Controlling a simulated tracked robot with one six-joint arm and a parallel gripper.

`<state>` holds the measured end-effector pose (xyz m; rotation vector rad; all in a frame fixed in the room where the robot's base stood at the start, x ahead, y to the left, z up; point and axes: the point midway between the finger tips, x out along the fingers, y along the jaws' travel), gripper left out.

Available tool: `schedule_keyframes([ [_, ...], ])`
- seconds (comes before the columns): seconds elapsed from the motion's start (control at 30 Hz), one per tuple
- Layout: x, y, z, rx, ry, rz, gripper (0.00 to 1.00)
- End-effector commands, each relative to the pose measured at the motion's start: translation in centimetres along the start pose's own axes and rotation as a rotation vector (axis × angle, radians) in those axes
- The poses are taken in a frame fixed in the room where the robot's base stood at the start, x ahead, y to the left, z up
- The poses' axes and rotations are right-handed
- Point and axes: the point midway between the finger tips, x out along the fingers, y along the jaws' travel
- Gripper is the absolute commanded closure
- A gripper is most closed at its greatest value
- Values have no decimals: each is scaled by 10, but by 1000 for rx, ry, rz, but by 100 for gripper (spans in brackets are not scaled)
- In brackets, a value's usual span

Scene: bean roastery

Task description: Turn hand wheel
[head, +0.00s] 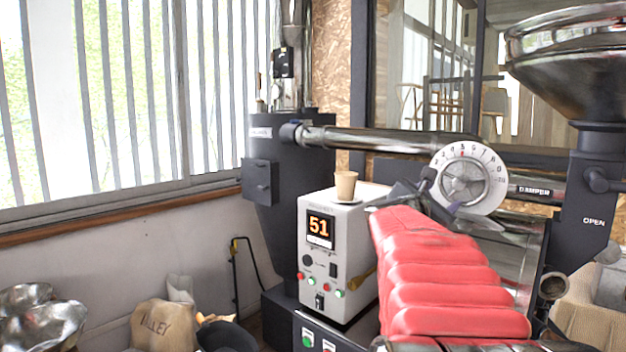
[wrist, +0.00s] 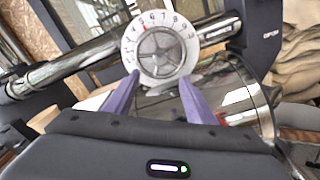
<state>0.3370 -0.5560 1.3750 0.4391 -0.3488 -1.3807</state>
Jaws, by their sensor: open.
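The hand wheel (head: 462,184) is a spoked silver wheel at the centre of a white round dial (head: 493,178) with black numbers. It sits on the damper pipe, right of centre in the head view. In the wrist view the wheel (wrist: 161,52) is ahead of my gripper, framed by the white dial plate (wrist: 130,50). A red mark shows near the dial's top. My gripper (wrist: 160,78) is open and empty, its two purple fingers spread below the dial's lower sides. In the head view my gripper (head: 428,187) is just left of the dial, partly hidden by my red-padded arm.
A control box (head: 340,235) reading 51 carries a paper cup (head: 346,184) left of my arm. A shiny pipe (head: 385,140) runs left from the dial. A steel hopper (head: 570,50) stands at right. Burlap sacks (wrist: 296,55) show right in the wrist view.

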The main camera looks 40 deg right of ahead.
Motion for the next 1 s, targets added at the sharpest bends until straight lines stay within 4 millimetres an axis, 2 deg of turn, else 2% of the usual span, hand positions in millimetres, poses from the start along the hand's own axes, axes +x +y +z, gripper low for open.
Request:
schedule_keyframes([
  [0.1,8,-2,6,-44,-17,4,50],
  [0.57,12,-1,6,-46,-17,5,50],
  [0.77,30,-1,6,-46,-17,4,50],
  [1.0,61,-1,6,-45,-17,4,50],
])
